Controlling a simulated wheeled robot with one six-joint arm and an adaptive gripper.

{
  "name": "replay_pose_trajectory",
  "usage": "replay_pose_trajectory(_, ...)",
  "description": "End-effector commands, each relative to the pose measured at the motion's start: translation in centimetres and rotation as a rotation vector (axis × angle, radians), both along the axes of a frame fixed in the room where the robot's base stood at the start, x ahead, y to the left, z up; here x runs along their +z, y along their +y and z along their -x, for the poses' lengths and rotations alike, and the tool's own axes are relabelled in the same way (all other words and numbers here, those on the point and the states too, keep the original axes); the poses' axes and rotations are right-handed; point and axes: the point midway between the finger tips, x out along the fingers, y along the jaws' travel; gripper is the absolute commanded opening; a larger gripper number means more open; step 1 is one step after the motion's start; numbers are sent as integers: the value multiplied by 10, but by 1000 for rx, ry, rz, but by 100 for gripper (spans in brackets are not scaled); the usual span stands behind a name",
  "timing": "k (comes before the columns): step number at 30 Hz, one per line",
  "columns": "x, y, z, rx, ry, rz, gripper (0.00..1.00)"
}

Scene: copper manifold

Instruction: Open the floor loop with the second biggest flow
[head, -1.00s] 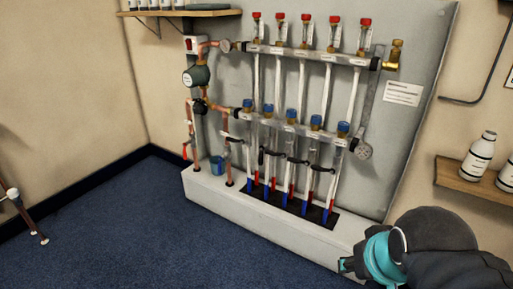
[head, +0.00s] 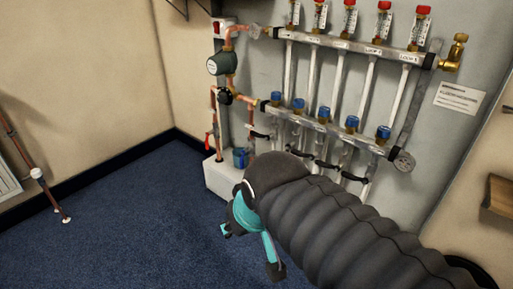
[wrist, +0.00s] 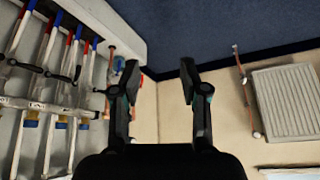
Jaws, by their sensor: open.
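The copper manifold's upper rail (head: 345,45) carries several clear flow meters with red caps (head: 384,6); their scales are too small to read. The lower rail (head: 335,130) carries several blue caps (head: 352,122), one per loop. Loop labels sit on the upper rail, mostly unreadable. In the wrist view the lower rail (wrist: 45,107) and blue caps (wrist: 61,125) lie at the left, upside down. My gripper (head: 246,250) is low in front of the manifold, apart from it, its fingers apart; in the wrist view (wrist: 160,82) nothing is between them. My arm hides the lower pipes.
A pump (head: 221,63) and copper pipes stand left of the rails, with a blue cup (head: 241,157) on the white plinth (head: 217,179). A wooden shelf (head: 500,196) is at the right. A radiator (wrist: 288,103) stands on another wall. The blue carpet at left is clear.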

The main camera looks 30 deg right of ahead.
Motion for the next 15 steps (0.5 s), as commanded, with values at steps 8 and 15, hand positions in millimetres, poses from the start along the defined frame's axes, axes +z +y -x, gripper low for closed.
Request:
replay_pose_trajectory(8, 26, 25, -109, -200, -208, -279, 44)
replay_pose_trajectory(15, 51, 13, -236, -547, -466, -597, 44)
